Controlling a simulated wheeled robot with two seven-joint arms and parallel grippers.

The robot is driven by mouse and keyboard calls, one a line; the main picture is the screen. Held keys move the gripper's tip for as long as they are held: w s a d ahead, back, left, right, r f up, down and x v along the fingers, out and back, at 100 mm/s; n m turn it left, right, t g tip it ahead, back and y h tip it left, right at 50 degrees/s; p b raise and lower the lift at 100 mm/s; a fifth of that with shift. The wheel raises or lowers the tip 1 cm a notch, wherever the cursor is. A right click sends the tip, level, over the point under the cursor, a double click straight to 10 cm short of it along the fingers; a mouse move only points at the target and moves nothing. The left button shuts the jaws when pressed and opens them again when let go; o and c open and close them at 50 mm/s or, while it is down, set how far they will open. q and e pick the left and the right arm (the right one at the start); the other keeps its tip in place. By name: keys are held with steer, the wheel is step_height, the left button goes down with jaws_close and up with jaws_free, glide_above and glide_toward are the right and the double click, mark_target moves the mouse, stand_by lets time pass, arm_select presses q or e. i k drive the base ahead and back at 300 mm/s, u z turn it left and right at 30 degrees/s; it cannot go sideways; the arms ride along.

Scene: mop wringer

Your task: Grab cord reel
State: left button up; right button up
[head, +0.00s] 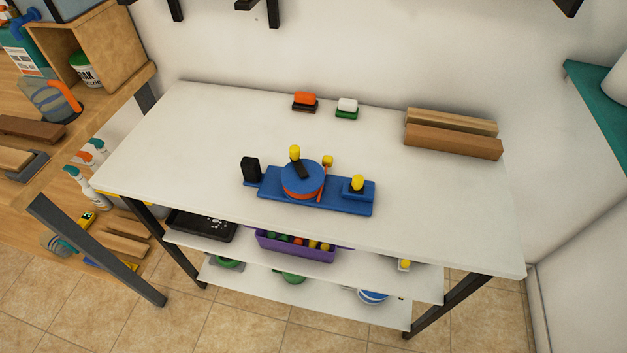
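The cord reel appears to be the blue drum (302,178) with an orange band, a black crank and a yellow knob (295,152). It sits on a long blue base plate (335,200) near the front middle of the white table. A black upright block (251,169) stands at the base's left end. A smaller blue block with a yellow knob (358,183) is at its right end. A thin orange piece (322,183) and a small yellow part (327,160) show beside the drum. Neither of my grippers is in the head view.
The white table (200,130) is mostly clear around the reel. Wooden beams (453,145) lie at the back right. A wooden workbench (110,95) stands left. Lower shelves hold a purple bin (295,248).

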mark_target(280, 183)
steer(key=z, duration=3.2)
steer(key=k, duration=1.55)
steer(key=u, duration=2.1)
steer(key=i, duration=0.5)
steer(key=z, duration=0.05)
